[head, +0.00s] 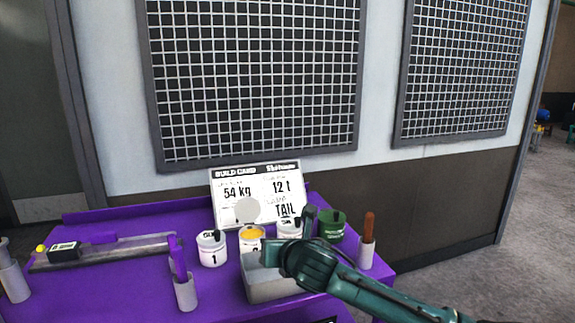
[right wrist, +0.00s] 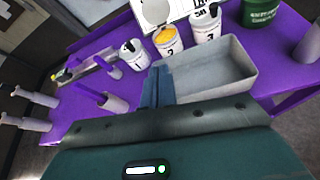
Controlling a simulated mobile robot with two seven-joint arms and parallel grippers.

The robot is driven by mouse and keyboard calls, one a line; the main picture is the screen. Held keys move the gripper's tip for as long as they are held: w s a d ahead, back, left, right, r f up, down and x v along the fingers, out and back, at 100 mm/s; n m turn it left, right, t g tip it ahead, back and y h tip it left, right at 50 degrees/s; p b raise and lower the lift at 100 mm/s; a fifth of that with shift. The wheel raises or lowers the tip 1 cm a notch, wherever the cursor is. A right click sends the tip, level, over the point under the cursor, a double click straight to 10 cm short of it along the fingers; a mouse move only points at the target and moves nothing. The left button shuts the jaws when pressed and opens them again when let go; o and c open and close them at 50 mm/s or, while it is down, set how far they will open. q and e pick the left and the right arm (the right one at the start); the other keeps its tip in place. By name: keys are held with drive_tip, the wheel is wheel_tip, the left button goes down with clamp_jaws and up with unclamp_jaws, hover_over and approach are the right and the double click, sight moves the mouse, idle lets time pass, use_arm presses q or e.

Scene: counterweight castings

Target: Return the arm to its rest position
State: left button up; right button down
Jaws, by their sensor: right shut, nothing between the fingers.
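My right arm comes in from the lower right in the head view, and its gripper (head: 268,254) is above the left rim of a grey open tray (head: 262,292). In the right wrist view the shut fingers (right wrist: 157,86) have nothing between them, and the tray (right wrist: 243,66) lies just right of them and looks empty. I cannot tell whether the fingers touch its rim. My left gripper is not in view.
On the purple bench (head: 135,288) stand several white pots, one marked 1 (head: 211,249), one open with yellow contents (head: 251,239). A dark green tin (head: 331,226) and a brown-handled tool in a holder (head: 367,255) are right. A build card (head: 232,190) stands behind. A rail (head: 110,252) lies left.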

drive_tip(key=s+d+f+m+g+y, duration=0.1)
drive_tip(key=s+f+m+g+y, duration=0.1)
drive_tip(key=s+f+m, duration=1.3)
drive_tip(key=s+d+f+m+h, duration=0.2)
drive_tip(key=s+d+f+m, duration=0.4)
drive_tip(key=s+d+m, duration=0.2)
drive_tip(key=s+d+f+m+h, duration=0.2)
drive_tip(key=s+d+f+m, duration=0.5)
drive_tip(key=m, duration=0.5)
drive_tip(key=s+d, duration=0.1)
drive_tip(key=s, duration=0.1)
drive_tip(key=shift+s+f, duration=0.25)
drive_tip(key=shift+s, duration=0.1)
